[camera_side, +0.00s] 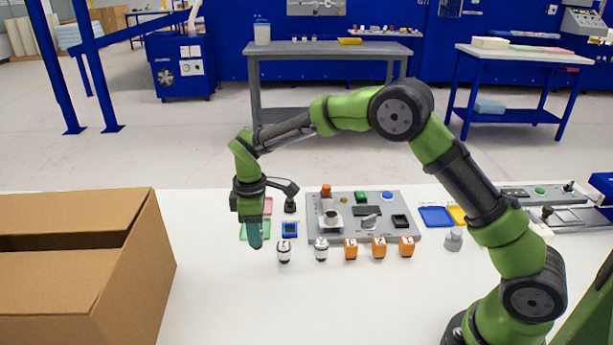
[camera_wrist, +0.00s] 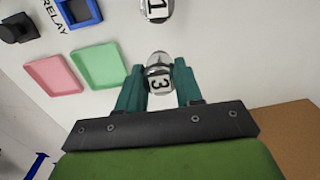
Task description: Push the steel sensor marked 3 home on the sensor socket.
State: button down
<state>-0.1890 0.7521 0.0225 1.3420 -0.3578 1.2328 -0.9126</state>
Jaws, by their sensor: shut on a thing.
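In the wrist view the steel sensor marked 3 (camera_wrist: 158,76) sits between the two teal fingers of my gripper (camera_wrist: 158,88), which is shut on it. In the side view my gripper (camera_side: 255,236) points down at the left of the work area, over or beside the green tray (camera_side: 243,232); the sensor cannot be made out there. A grey fixture panel (camera_side: 390,237) stands to the right, with a round fitting (camera_side: 331,216) on its left part. I cannot tell which fitting is the sensor socket.
Two steel sensors (camera_side: 284,251) (camera_side: 321,249) and several orange blocks (camera_side: 379,247) stand in a row before the panel. A blue tray (camera_side: 290,229), a pink tray (camera_wrist: 53,74) and a black post (camera_side: 290,204) are near my gripper. A cardboard box (camera_side: 130,275) stands left.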

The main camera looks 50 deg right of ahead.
jog(key=shift+r, duration=0.55)
jog(key=shift+d, duration=0.1)
jog(key=s+d+r+m, duration=0.1)
jog(key=d+r, duration=0.3)
jog(key=d, duration=0.4)
jog(key=s+d+r+m, duration=0.1)
jog(key=s+d+r, duration=0.1)
jog(key=d+r, duration=0.35)
jog(key=s+d+f+n, duration=0.1)
jog(key=s+d+n, duration=0.1)
jog(key=s+d, duration=0.25)
jog(key=shift+w+d+f, duration=0.1)
jog(key=shift+w+f, duration=0.05)
jog(key=shift+f, duration=1.35)
jog(key=shift+w+d+f, duration=0.1)
jog(key=shift+w+f, duration=0.05)
jog(key=shift+f, duration=1.35)
jog(key=shift+f, duration=1.25)
jog(key=c, duration=0.7)
grip_release()
jog(key=shift+o, duration=0.2)
